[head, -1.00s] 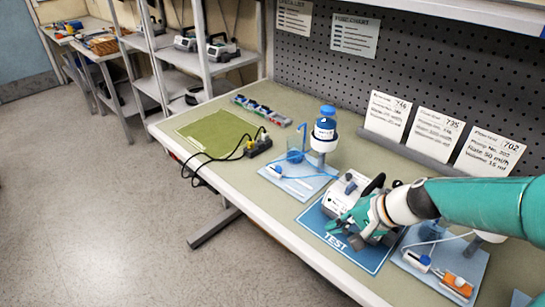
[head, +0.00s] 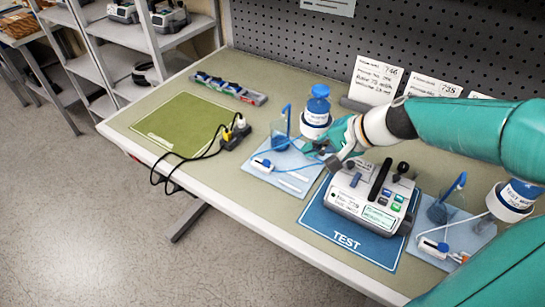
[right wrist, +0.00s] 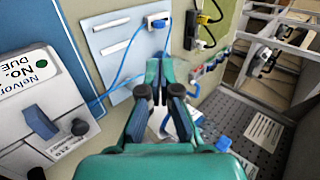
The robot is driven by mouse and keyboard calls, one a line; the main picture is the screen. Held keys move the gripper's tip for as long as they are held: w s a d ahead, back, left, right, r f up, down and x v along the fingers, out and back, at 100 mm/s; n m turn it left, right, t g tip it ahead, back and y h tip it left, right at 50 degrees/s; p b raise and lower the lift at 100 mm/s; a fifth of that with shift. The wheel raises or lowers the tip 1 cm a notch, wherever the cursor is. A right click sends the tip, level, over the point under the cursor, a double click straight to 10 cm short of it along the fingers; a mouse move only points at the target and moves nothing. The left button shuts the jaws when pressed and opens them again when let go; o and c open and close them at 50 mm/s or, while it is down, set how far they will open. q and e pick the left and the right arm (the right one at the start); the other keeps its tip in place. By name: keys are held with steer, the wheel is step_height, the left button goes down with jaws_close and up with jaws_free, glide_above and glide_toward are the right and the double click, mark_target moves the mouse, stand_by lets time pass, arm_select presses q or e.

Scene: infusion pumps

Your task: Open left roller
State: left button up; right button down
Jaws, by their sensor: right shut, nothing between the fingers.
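The left roller clamp (head: 262,163), white and blue, lies at the near left of the left light-blue tray (head: 292,185), on a blue tube. It also shows in the right wrist view (right wrist: 157,20) at the top. A blue-capped bottle (head: 317,110) stands at the tray's back. My right gripper (head: 328,152) is over the tray's right side, to the right of the roller and apart from it. In the right wrist view its fingers (right wrist: 162,68) are together and empty. My left gripper is not in view.
A pump (head: 372,197) stands on the blue TEST mat (head: 345,241), close beside my right gripper. A second tray (head: 468,237) with a roller clamp (head: 434,247) is at the right. A power strip (head: 236,132) with black cables lies left of the left tray. The green mat (head: 180,123) is clear.

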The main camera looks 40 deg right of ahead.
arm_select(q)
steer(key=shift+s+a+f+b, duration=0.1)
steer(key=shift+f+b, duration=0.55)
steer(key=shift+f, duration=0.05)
arm_select(e)
glide_toward(269, 162)
steer(key=x, duration=0.7)
steer(key=shift+a+f, duration=0.1)
steer(key=shift+w, duration=0.1)
